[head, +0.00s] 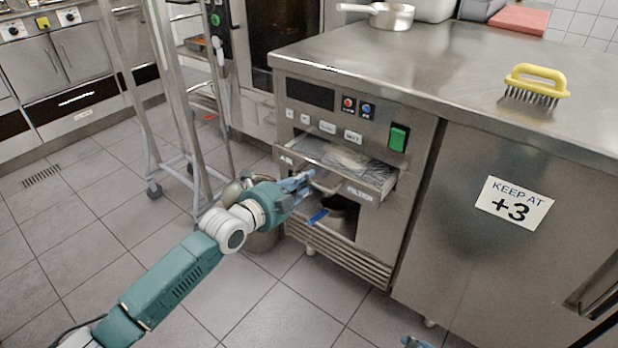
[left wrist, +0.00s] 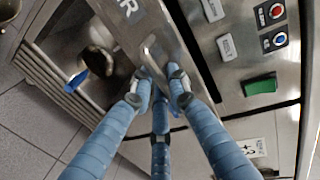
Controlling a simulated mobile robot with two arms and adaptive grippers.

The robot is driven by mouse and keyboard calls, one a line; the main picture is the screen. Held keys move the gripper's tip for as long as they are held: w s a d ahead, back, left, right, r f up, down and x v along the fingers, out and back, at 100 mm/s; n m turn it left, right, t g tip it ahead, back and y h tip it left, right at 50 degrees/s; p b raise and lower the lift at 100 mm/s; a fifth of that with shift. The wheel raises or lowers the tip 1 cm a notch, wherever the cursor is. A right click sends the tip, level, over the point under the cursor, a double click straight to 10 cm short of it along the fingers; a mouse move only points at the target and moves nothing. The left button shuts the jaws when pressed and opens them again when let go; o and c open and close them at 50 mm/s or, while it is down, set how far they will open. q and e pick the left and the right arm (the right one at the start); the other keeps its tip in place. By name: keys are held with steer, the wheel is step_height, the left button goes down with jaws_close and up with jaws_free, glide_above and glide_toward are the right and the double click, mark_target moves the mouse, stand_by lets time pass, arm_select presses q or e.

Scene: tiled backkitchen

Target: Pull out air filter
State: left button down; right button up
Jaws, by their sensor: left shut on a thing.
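The air filter (head: 345,162) is a metal drawer under the control panel, its front marked AIR and FILTER. It stands partly out of the counter unit, and its top shows. My left gripper (head: 306,184) is at the drawer's front. In the left wrist view, the blue fingers of my left gripper (left wrist: 162,82) are closed around the filter's metal handle (left wrist: 152,50). In the head view the fingers hide most of the handle. A small blue tip of my right gripper (head: 413,342) shows at the bottom edge; its jaws cannot be made out.
A yellow brush (head: 537,80) and a saucepan (head: 391,16) stand on the counter. A wheeled rack (head: 185,95) stands left of the unit.

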steer(key=s+d+g+p, duration=0.2)
steer(key=s+g+p, duration=0.1)
steer(key=s, duration=0.4)
arm_select(q)
steer(key=f+p+v, duration=0.1)
steer(key=p+v, duration=0.1)
steer(key=v, duration=0.6)
steer(key=f+p+v, duration=0.2)
steer(key=p+v, duration=0.1)
steer(key=v, duration=0.6)
steer(key=shift+s+a+f, duration=0.15)
steer(key=shift+s+a, duration=0.1)
steer(key=shift+s, duration=0.1)
arm_select(e)
step_height(320, 180, down, 20)
steer(key=s+g, duration=0.1)
steer(key=s, duration=0.1)
steer(key=shift+a+h, duration=0.25)
steer(key=shift+h, duration=0.15)
steer(key=shift+r, duration=0.1)
arm_select(q)
steer(key=c, duration=1.8)
jaws_free()
steer(key=shift+o, duration=0.2)
